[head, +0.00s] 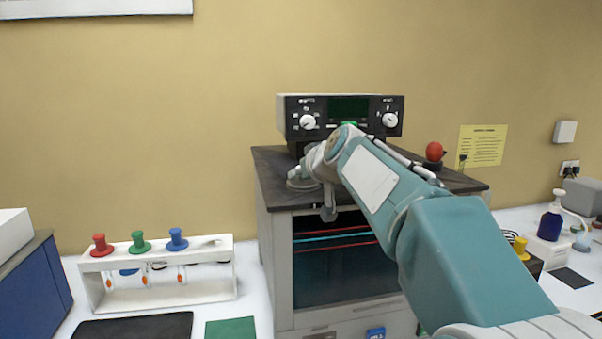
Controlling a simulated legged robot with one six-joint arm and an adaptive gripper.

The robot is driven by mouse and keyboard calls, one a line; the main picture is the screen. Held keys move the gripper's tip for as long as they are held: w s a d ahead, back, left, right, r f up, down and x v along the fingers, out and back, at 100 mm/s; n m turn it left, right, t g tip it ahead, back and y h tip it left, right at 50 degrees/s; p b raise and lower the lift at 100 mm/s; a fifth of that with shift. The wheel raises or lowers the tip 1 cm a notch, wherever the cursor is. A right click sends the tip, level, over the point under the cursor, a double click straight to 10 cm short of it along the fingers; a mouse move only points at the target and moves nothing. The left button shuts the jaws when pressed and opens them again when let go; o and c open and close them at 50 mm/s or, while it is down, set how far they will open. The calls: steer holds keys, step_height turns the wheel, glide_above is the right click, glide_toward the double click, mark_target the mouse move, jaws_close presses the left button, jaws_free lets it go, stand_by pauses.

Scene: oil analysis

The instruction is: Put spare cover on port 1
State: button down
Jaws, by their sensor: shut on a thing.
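My arm reaches from the lower right to the top of a grey cabinet (275,234). My gripper (299,172) is at the front left of that dark top, small and partly hidden by my own wrist. It is shut on a small pale grey piece, which may be the spare cover; its shape is not clear. A round grey disc-like part (302,184) shows right under the gripper on the cabinet top. I cannot tell whether the held piece touches it. No label for port 1 is readable.
A black instrument (347,106) with two white knobs stands behind my gripper. A red ball (433,152) sits at the right of the cabinet top. A white rack (196,292) with red, green and blue stoppers stands left. A blue bottle (551,224) is far right.

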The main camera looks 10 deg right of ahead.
steer(key=shift+f, duration=0.15)
steer(key=shift+c, duration=1.7)
jaws_free()
steer(key=shift+s+d, duration=0.1)
steer(key=shift+s, duration=0.05)
steer(key=v, duration=1.1)
steer(key=shift+s, duration=0.35)
steer(key=shift+d, duration=0.1)
